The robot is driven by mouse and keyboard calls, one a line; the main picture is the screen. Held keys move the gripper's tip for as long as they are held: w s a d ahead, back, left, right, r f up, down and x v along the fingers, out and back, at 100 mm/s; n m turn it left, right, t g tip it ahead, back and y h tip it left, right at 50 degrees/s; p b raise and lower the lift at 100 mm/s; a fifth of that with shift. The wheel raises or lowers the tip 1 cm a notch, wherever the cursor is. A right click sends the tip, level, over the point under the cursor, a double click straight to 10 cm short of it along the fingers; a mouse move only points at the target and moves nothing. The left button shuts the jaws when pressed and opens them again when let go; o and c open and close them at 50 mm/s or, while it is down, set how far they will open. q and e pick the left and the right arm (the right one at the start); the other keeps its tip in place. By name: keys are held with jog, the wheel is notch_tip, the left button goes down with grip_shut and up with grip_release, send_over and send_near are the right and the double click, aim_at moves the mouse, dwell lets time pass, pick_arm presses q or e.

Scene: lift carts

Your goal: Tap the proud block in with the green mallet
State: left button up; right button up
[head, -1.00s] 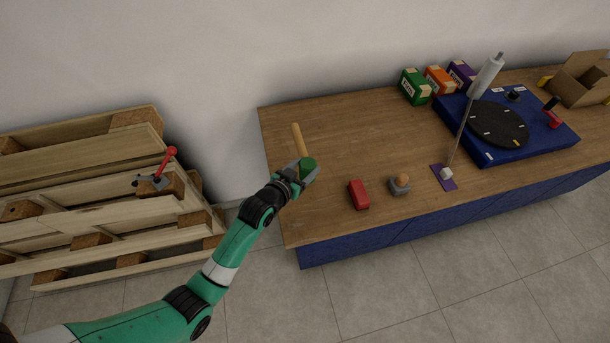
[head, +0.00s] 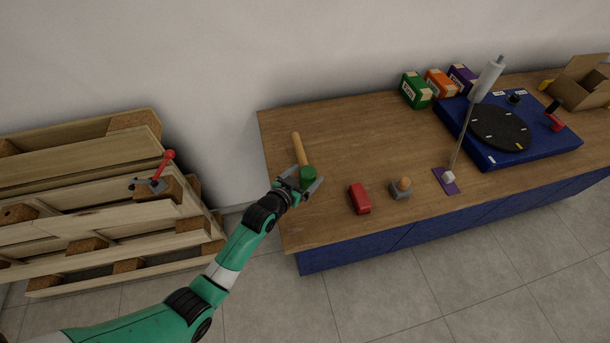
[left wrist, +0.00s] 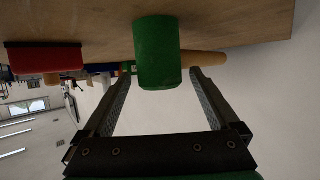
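The green mallet has a green head (head: 307,173) and a wooden handle (head: 299,149) and lies near the table's left end, handle pointing to the back. My left gripper (head: 303,184) is open at the head, one finger on each side. In the left wrist view the green head (left wrist: 157,55) shows between the spread fingers, with gaps on both sides. Its handle (left wrist: 203,60) is partly hidden behind the head and a finger. A brown block (head: 173,188) shows at the pallets' right side; I cannot tell whether it stands proud. My right gripper is out of view.
A red block (head: 359,198) and a grey block with a wooden knob (head: 401,188) sit right of the mallet. A red-handled clamp (head: 155,182) is on the pallets (head: 80,185). A blue turntable base (head: 555,140) and small boxes (head: 415,90) stand farther right.

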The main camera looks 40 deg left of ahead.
pick_arm(q)
jog(key=p+v, duration=0.4)
jog(key=v, duration=0.7)
jog(key=shift+s+d+f, duration=0.15)
jog(key=shift+s+d, duration=0.2)
jog(key=shift+d, duration=0.05)
